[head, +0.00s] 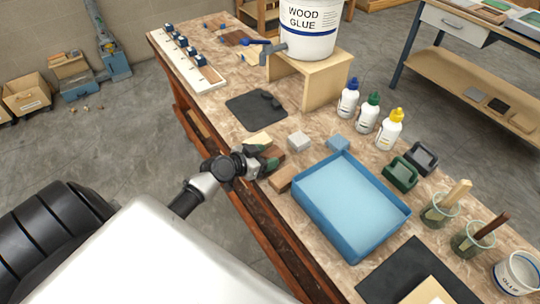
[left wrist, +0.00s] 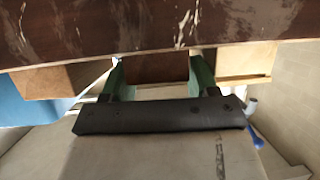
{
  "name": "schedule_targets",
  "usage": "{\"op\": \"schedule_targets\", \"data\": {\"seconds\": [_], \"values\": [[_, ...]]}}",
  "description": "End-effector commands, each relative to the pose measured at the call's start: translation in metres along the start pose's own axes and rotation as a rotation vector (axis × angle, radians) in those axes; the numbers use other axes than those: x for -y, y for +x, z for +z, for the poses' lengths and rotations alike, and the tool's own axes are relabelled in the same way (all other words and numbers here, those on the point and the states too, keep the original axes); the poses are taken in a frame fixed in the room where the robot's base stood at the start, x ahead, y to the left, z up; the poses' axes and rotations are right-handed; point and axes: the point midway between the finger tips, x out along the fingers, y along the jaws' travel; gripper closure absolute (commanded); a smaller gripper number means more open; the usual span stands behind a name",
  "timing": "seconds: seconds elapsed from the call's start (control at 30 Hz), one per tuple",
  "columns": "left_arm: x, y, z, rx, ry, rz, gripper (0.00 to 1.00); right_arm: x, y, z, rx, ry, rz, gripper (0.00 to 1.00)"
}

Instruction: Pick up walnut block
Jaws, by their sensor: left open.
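The walnut block is dark brown and stands at the near edge of the workbench. In the head view it (head: 272,152) is partly hidden by my left gripper (head: 268,159). In the left wrist view the walnut block (left wrist: 155,68) shows between the two green fingers of my left gripper (left wrist: 160,78), which is open. One finger is on each side of it with small gaps; I cannot tell how deep it sits between them. My right gripper is not in view.
A tan block (head: 259,139) and an orange-brown block (head: 282,178) flank the walnut block closely. A grey block (head: 298,141) and a blue block (head: 337,143) lie beyond. A blue tray (head: 379,240) stands to the right, and a wooden stand (head: 329,80) behind.

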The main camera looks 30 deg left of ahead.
Motion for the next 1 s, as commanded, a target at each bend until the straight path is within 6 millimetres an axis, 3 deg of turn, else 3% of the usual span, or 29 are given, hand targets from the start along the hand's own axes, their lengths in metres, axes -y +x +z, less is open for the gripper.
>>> {"op": "schedule_targets", "data": {"seconds": [0.1,0.37,0.57,0.83,1.0], "values": [[0.000,0.011,0.000,0.000,-0.001,0.000,0.40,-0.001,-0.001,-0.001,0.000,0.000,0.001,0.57],[0.000,0.013,0.001,0.001,0.001,0.000,0.40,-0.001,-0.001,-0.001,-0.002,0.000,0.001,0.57],[0.000,0.013,0.001,0.001,0.000,0.000,0.71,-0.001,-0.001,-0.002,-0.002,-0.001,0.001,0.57],[0.000,0.012,0.000,0.000,0.000,0.000,0.72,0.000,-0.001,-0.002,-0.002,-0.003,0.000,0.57],[0.000,0.008,-0.011,-0.001,0.002,0.001,0.72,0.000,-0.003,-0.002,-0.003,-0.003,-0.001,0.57]]}}
